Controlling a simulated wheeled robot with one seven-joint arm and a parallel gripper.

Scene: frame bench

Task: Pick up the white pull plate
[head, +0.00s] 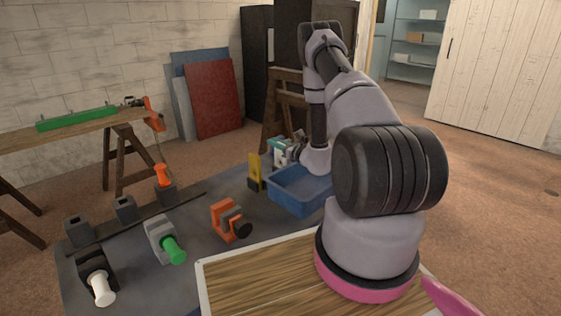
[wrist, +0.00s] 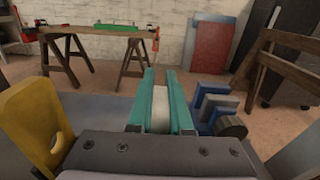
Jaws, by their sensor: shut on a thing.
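My gripper (wrist: 160,90) has teal fingers, shut on the white pull plate (wrist: 160,110), which shows as a pale strip between them. In the head view my gripper (head: 281,146) is at the far end of the grey bench, behind the blue tray and right of the yellow plate. The plate's lower part is hidden in both views, so I cannot tell whether it touches the bench.
A yellow plate (head: 254,172) stands close on the left. A blue clamp-like block (wrist: 216,106) with a dark knob is close on the right in the wrist view. The blue tray (head: 288,200), an orange block (head: 228,215) and a green-handled block (head: 160,238) occupy the bench.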

